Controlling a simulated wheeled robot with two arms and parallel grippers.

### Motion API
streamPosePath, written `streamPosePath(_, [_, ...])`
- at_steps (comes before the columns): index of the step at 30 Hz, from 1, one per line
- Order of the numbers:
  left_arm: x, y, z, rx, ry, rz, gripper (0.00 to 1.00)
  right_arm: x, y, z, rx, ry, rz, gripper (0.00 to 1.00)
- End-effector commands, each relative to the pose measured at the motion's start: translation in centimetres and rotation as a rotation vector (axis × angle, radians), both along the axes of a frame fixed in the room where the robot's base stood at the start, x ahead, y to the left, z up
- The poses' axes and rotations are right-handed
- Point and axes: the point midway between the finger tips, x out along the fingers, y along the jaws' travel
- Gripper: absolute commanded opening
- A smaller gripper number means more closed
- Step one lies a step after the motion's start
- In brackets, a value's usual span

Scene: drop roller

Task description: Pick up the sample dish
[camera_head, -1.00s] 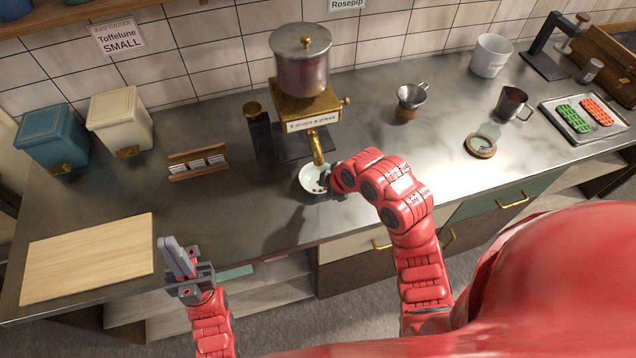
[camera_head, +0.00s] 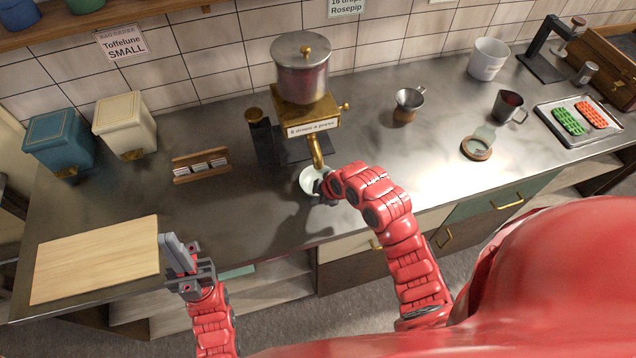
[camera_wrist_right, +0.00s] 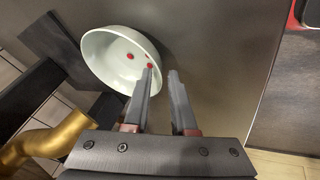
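The sample dish, a small pale round bowl (camera_head: 307,180), sits on the counter beneath the brass spout of the dispenser. In the right wrist view the dish (camera_wrist_right: 100,52) shows a few small red drops inside. My right gripper (camera_head: 322,187) is at the dish's right side, partly covering it in the head view. In the right wrist view its two fingers (camera_wrist_right: 163,72) are apart, one overlapping the near rim and the other outside the dish. I cannot tell whether they touch it. My left gripper (camera_head: 172,240) is empty near the cutting board; its finger gap is unclear.
The dispenser (camera_head: 305,100) stands behind the dish. A small card rack (camera_head: 201,165) and a wooden board (camera_head: 95,260) are to the left. A strainer cup (camera_head: 405,105), a round wooden-rimmed piece (camera_head: 477,149) and a dark mug (camera_head: 508,106) are to the right.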

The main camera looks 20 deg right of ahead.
Motion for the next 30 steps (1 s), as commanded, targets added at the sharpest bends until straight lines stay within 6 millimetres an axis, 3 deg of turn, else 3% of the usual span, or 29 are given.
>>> streamPosePath(1, [0.0,0.0,0.0,0.0,0.0,0.0,0.0,0.0,0.0,0.0,0.0,0.0,0.0,0.14])
streamPosePath(3, [-0.01,0.0,0.0,0.0,0.0,0.0,0.0,-0.01,-0.01,0.01,0.0,0.0,0.0,0.01])
streamPosePath(4, [0.0,0.0,0.0,0.0,0.0,0.0,0.0,0.0,0.0,0.01,0.0,0.0,0.0,0.0])
streamPosePath(30, [0.0,0.0,0.0,0.0,0.0,0.0,0.0,-0.03,-0.01,-0.02,0.001,0.001,-0.001,0.0])
